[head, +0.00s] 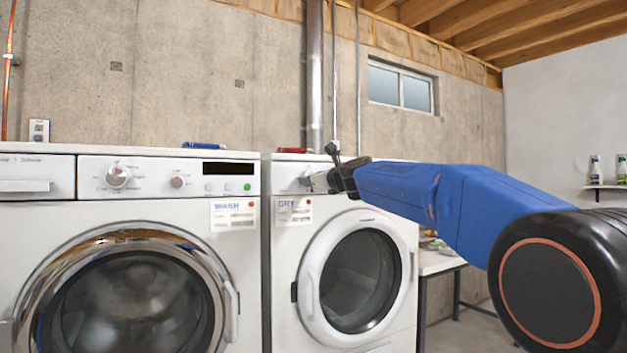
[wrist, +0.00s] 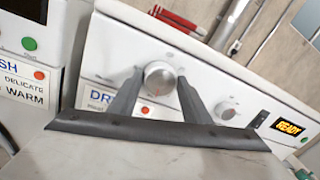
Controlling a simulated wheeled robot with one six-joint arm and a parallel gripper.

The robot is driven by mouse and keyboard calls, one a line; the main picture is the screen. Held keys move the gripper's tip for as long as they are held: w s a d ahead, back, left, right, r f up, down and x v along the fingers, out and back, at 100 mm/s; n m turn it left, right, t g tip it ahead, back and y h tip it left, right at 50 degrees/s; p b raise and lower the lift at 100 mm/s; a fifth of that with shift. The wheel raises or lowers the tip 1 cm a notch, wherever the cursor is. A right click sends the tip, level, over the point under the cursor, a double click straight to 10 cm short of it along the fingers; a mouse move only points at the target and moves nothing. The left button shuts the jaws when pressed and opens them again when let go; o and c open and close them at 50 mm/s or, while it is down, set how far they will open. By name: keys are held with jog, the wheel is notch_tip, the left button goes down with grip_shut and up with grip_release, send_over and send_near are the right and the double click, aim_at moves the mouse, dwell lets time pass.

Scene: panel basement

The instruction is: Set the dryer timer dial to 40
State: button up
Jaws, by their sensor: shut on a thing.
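The dryer (head: 283,240) is the white machine on the right in the head view, with a "DRY" label (head: 294,211) on its front. Its large silver dial (wrist: 160,78) shows in the wrist view, with a small red mark low on its face. My gripper (wrist: 158,84) has its two dark fingers on either side of this dial, shut on it. The numbers around the dial are too small to read.
A smaller knob (wrist: 225,110) and a lit "READY" display (wrist: 287,127) are right of the dial. The washer (head: 247,265) with its own knobs stands left. Red (head: 291,150) and blue (head: 204,145) items lie on top. A table (head: 437,262) stands right of the dryer.

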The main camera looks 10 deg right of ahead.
jog(key=shift+f+m, duration=0.1)
jog(key=shift+m, duration=0.4)
jog(key=o, duration=1)
jog(key=shift+o, duration=0.2)
jog(key=v, duration=1.7)
jog(key=shift+s+d, duration=0.15)
